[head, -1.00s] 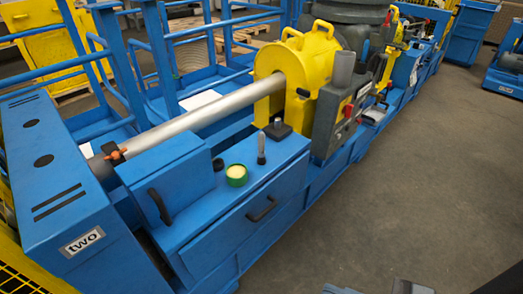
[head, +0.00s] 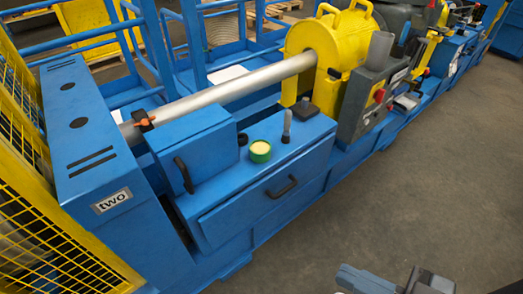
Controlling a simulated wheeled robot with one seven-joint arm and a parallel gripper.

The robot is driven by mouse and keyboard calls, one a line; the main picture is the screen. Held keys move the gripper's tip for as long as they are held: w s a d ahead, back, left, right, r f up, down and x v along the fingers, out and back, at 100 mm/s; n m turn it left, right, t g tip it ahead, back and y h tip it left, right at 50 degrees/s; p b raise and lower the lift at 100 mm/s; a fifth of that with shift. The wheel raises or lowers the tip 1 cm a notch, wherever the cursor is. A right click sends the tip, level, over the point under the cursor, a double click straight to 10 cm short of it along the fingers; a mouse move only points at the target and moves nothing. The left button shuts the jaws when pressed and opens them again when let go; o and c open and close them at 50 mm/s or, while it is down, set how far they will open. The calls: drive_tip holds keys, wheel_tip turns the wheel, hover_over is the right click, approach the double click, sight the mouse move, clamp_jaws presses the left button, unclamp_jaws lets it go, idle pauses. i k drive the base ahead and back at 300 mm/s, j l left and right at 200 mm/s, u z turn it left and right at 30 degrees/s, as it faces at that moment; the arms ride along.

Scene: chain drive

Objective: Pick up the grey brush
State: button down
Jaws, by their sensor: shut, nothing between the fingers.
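A slim grey upright object, likely the grey brush (head: 286,126), stands on the blue cabinet top in the head view. It is small in the picture, so its bristles cannot be made out. It stands behind and right of a green round tin (head: 260,151) with a pale yellow top. Grey and dark parts at the bottom right edge look like my own arm, well apart from the brush. My gripper's fingers are not visible.
A black block with a knob (head: 304,109) sits right of the brush. A blue box (head: 200,155) with a black handle is to the left. A drawer (head: 270,190) is below. A silver bar (head: 220,95) runs behind into a yellow housing (head: 325,50). Grey floor (head: 420,180) is open at right.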

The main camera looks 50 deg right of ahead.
sight(285, 139)
drive_tip(key=l+u, duration=0.3)
drive_tip(key=l, duration=0.4)
drive_tip(key=k+l+u, duration=0.1)
drive_tip(key=l+u, duration=0.2)
drive_tip(key=l, duration=0.35)
